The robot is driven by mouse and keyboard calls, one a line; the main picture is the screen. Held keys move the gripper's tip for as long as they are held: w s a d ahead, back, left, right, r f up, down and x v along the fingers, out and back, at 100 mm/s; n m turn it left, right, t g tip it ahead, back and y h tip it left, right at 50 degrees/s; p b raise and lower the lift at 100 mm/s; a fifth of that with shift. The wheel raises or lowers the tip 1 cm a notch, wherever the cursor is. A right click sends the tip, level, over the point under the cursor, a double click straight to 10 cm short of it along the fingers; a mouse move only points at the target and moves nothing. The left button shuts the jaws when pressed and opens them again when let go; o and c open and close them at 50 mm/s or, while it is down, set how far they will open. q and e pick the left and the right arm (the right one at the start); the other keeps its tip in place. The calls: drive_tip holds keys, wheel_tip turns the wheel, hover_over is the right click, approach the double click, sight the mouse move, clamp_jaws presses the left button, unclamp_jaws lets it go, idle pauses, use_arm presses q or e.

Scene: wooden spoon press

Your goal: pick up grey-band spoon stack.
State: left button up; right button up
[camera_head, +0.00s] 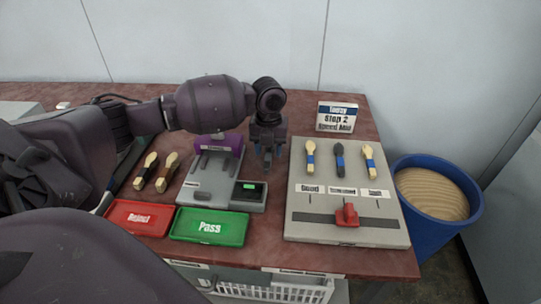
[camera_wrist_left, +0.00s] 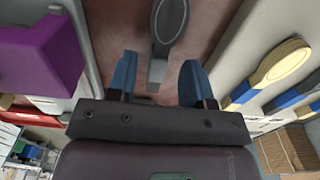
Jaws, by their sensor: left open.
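My left gripper (camera_head: 268,156) is open and points down over the table between the purple-topped device and the grey board. In the left wrist view its blue-padded fingers (camera_wrist_left: 158,78) stand apart. A grey spoon-shaped piece (camera_wrist_left: 157,68), with a darker rounded end, lies beyond and between the fingertips. It does not appear held. In the head view the gripper hides that spot. I cannot tell whether the piece is a stack of several spoons. My right gripper is not in view.
The device (camera_head: 205,190) has a purple top. The grey board (camera_head: 300,228) carries 3 blue-banded spoon samples and a red slider (camera_head: 347,214). Two spoons (camera_head: 145,172) lie left. Red Reject (camera_head: 139,217) and green Pass (camera_head: 209,227) trays sit in front. A blue bin (camera_head: 425,235) stands right.

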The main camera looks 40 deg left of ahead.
use_arm(q)
drive_tip(key=shift+f, duration=0.9)
drive_tip(key=shift+r, duration=0.1)
clamp_jaws()
